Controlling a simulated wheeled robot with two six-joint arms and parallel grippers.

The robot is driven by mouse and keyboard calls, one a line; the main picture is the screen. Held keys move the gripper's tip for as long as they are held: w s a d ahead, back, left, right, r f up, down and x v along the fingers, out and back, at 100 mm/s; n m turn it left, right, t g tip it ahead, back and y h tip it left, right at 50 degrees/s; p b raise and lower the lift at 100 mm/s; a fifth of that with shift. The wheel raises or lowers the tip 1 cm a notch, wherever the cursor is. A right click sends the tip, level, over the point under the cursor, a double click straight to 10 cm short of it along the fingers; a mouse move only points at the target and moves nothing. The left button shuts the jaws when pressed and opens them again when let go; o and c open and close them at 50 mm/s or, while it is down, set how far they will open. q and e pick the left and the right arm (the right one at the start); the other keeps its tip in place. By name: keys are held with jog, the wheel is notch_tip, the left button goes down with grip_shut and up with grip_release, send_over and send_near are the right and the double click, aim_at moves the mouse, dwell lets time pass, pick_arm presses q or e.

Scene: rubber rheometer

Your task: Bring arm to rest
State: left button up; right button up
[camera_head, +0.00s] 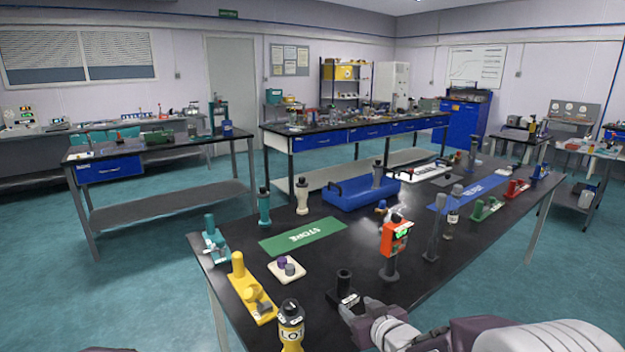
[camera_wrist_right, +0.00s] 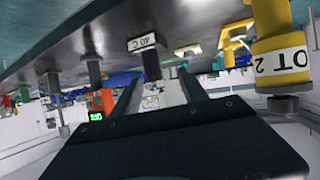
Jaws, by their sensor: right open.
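My right arm (camera_head: 500,336) comes in from the bottom right of the head view, over the near end of the black table (camera_head: 390,240). My right gripper (camera_head: 348,312) is low in that view, just in front of a black post on a labelled base (camera_head: 344,286). In the right wrist view, which is upside down, the two dark fingers of the right gripper (camera_wrist_right: 158,80) are spread with nothing held between them. The labelled black post (camera_wrist_right: 148,62) shows beyond the gap, apart from the fingers. My left gripper is not in view.
A yellow and black lot bottle (camera_head: 290,326) stands left of the right gripper; it is also close in the wrist view (camera_wrist_right: 276,55). A yellow stand (camera_head: 248,288), a white pad with knobs (camera_head: 287,269) and an orange meter (camera_head: 396,238) stand nearby. A green mat (camera_head: 302,236) is bare.

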jog(key=s+d+f+m+g+h, duration=0.15)
jog(key=s+f+g, duration=0.25)
jog(key=s, duration=0.4)
jog(key=s+d+f+m+g+h, duration=0.1)
jog(key=s+d+f+g, duration=0.25)
jog(key=s, duration=0.45)
jog(key=s+d+f+m+g+h, duration=0.1)
jog(key=s+d+f+m+g, duration=0.1)
jog(key=s+f+g, duration=0.45)
notch_tip(320, 180, up, 15)
jog(key=s+t+p, duration=0.1)
jog(key=t+p, duration=0.1)
jog(key=p, duration=1.1)
jog(key=shift+s+d+t, duration=0.2)
jog(key=shift+s+t, duration=0.15)
jog(key=shift+t, duration=0.05)
jog(key=shift+r+n, duration=0.1)
jog(key=shift+n, duration=0.15)
